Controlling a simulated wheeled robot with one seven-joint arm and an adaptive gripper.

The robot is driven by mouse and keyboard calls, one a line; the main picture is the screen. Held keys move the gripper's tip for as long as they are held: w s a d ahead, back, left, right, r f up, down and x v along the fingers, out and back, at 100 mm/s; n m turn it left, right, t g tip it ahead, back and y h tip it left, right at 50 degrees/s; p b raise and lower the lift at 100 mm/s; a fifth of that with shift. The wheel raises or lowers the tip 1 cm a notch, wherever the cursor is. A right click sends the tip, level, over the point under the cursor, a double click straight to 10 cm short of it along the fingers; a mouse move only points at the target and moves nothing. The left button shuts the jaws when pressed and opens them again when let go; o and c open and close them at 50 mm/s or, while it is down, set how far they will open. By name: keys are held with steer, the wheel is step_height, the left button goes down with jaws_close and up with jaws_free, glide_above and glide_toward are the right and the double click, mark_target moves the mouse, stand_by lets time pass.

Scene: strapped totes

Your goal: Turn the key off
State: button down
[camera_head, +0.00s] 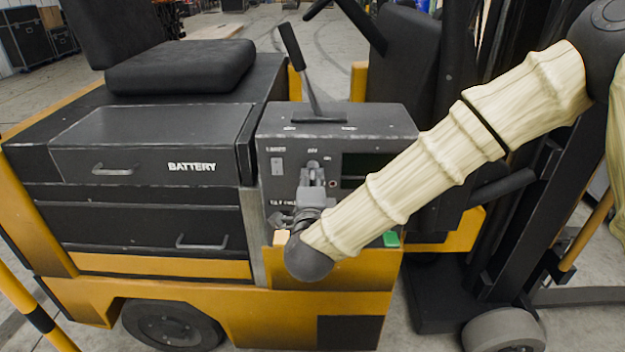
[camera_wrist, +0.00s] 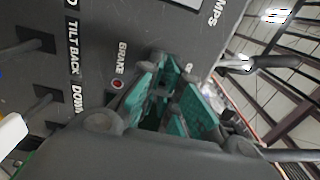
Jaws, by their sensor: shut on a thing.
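The forklift's grey control panel (camera_head: 380,139) faces me in the head view, with small labels around the switch area. My gripper (camera_head: 314,176) is at the middle of the panel's front, below a label, and its fingers cover most of the key there. In the wrist view, the teal-padded fingers of my gripper (camera_wrist: 166,84) reach to the panel (camera_wrist: 95,35) and are closed around the small key (camera_wrist: 159,58) at their tips. The key's exact turn angle is hidden by the fingers.
A long black lever (camera_head: 300,68) stands on top of the panel. The battery drawer (camera_head: 140,145) is to its left, below the black seat (camera_head: 180,66). In the wrist view, a red light (camera_wrist: 118,85) marked BRAKE and several levers (camera_wrist: 30,40) sit left of the fingers.

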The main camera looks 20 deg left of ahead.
steer(key=shift+s+f, duration=0.1)
steer(key=shift+s, duration=0.05)
steer(key=c, duration=1)
jaws_free()
steer(key=shift+a, duration=0.1)
steer(key=v, duration=1.2)
